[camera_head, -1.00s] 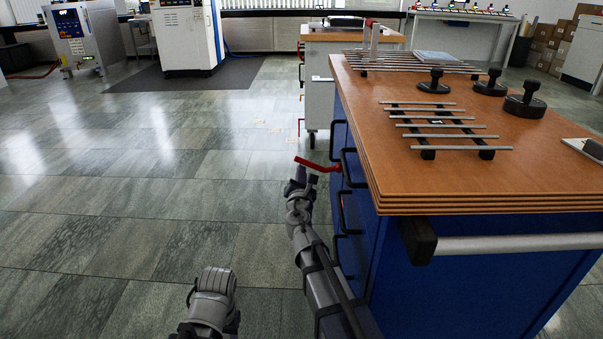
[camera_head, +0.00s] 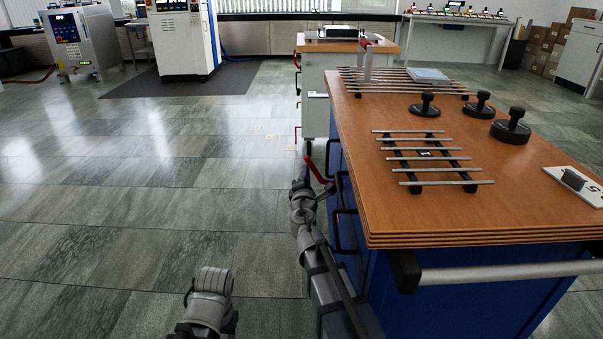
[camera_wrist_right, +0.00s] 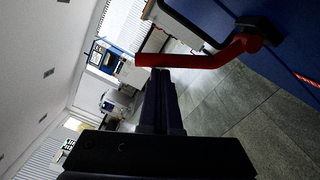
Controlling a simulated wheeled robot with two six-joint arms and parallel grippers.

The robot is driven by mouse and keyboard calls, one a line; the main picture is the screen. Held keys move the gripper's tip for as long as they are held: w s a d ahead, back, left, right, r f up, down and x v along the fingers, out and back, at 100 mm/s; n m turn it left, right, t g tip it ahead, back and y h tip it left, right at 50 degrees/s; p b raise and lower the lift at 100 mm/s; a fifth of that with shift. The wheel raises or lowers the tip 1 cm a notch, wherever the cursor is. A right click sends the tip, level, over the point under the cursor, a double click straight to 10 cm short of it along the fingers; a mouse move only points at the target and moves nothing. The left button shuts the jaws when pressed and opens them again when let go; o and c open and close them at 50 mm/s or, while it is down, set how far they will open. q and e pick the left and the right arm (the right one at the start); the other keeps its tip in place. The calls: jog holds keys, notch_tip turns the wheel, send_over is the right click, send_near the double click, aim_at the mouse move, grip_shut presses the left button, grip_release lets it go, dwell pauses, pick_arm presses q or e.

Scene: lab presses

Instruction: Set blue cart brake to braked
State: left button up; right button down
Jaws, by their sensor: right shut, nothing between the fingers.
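The blue cart (camera_head: 375,285) with a wooden top stands at the right in the head view. Its red brake lever (camera_head: 318,172) sticks out from the left side, slanting away along the cart. In the right wrist view the red lever (camera_wrist_right: 195,61) crosses just past my fingertips, its bend and pivot at the cart's blue side. My right gripper (camera_head: 303,172) is shut and empty, just left of the lever. In the wrist view its dark fingers (camera_wrist_right: 160,78) meet the lever's outline near its free end; I cannot tell if they touch. Only a grey link of my left arm shows.
Black drawer handles (camera_head: 345,222) jut from the cart's left side near my right arm. A metal rack (camera_head: 430,160), black knobbed weights (camera_head: 510,128) and a push bar (camera_head: 500,270) are on the cart. Another cart (camera_head: 318,85) stands behind. The floor at left is clear.

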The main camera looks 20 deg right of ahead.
pick_arm(q)
jog(key=shift+r+p, duration=0.85)
jog(key=shift+r, duration=0.3)
pick_arm(e)
jog(key=shift+s+d+r+m, duration=0.15)
jog(key=shift+d+r+m, duration=0.4)
jog(key=shift+m, duration=0.15)
jog(key=shift+s+d+r+m, duration=0.15)
jog(key=shift+d+r+m, duration=0.35)
jog(key=shift+m, duration=0.2)
